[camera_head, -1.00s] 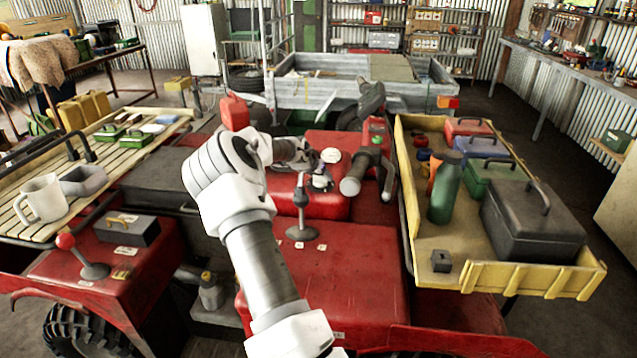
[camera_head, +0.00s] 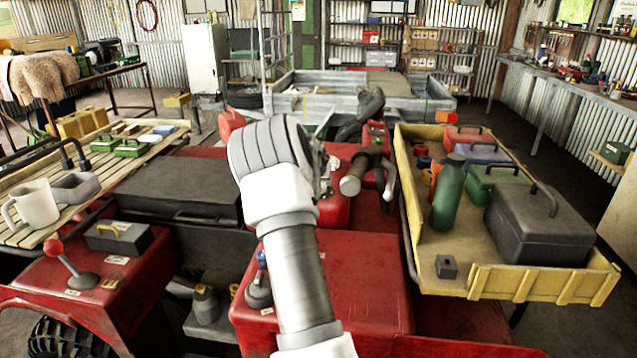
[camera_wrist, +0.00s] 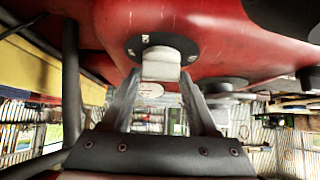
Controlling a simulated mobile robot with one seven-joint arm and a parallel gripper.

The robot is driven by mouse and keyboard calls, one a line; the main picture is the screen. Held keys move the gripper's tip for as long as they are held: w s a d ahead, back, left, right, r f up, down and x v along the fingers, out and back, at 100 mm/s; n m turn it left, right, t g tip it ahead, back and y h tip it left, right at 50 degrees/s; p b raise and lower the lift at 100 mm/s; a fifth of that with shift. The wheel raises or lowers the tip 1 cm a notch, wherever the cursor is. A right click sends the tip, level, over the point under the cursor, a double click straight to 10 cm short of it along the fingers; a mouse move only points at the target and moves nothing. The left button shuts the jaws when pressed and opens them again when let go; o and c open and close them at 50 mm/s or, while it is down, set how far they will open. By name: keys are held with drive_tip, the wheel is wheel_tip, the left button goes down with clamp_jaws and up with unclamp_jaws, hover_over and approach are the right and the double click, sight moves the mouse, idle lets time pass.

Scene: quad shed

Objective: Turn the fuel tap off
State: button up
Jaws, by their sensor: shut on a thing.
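The fuel tap (camera_wrist: 161,66) shows in the wrist view as a pale grey lever below a round grey hub. It is set on a dark disc (camera_wrist: 133,46) with small pale marks, on the red bodywork (camera_wrist: 225,35). My gripper (camera_wrist: 160,80) has one finger on each side of the lever and is shut on it. Which way the lever points is hard to tell at this angle. In the head view my white arm covers the tap and the fingers.
A grey handlebar grip (camera_head: 353,183) is close to the right of my wrist. A yellow tray (camera_head: 470,278) with a green bottle (camera_head: 448,192) and toolboxes stands further right. A slatted rack (camera_head: 25,232) with a white mug (camera_head: 34,206) is at left.

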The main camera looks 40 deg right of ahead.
drive_tip(key=o, duration=1.4)
drive_tip(key=shift+r, duration=0.1)
drive_tip(key=p+v, duration=0.1)
drive_tip(key=v, duration=1.6)
drive_tip(key=shift+s+a+p, duration=0.1)
drive_tip(key=shift+p, duration=0.2)
drive_tip(key=s+a+r+n+t+y+p, duration=0.1)
drive_tip(key=s+a+r+n+y, duration=0.2)
drive_tip(key=a, duration=0.9)
drive_tip(key=s+a+r+n+y+p, duration=0.1)
drive_tip(key=s+a+r+y+p, duration=0.25)
drive_tip(key=a, duration=0.85)
drive_tip(key=s+a+n, duration=0.2)
drive_tip(key=s+a, duration=0.3)
drive_tip(key=s, duration=0.1)
drive_tip(key=s+a+n, duration=0.2)
drive_tip(key=s+a, duration=0.2)
drive_tip(key=s, duration=0.2)
drive_tip(key=s+a+n+g, duration=0.1)
drive_tip(key=s+a+n, duration=0.1)
drive_tip(key=s+a, duration=0.3)
drive_tip(key=shift+s+a+r+y, duration=0.15)
drive_tip(key=shift+s+a, duration=0.05)
drive_tip(key=shift+s, duration=0.25)
drive_tip(key=shift+s+a+r+y, duration=0.1)
drive_tip(key=shift+s+a+r, duration=0.05)
drive_tip(key=shift+s, duration=0.25)
